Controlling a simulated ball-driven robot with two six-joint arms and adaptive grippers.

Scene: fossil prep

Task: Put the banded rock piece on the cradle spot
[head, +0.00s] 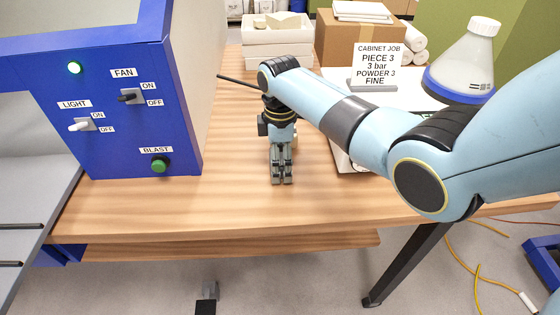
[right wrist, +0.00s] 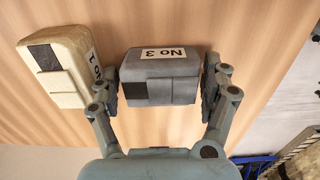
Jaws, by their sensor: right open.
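My right gripper (head: 281,178) points down over the wooden table in the head view. In the right wrist view my right gripper (right wrist: 161,88) is open, with its fingers on either side of a dark grey block (right wrist: 180,68) labelled No 3. The fingers are close to its sides; I cannot tell if they touch. A cream block (right wrist: 55,62) with a partly hidden label sits just left of the left finger. No bands show clearly on either block. In the head view the gripper hides the blocks almost entirely. I cannot make out the cradle spot. My left gripper is not in view.
A blue cabinet (head: 115,100) with switches stands on the left. A sign (head: 377,65) reads Piece 3, 3 bar, Powder 3, Fine. A white bottle (head: 468,55) with a blue base stands at right. White trays (head: 277,45) are behind. The table front (head: 235,205) is clear.

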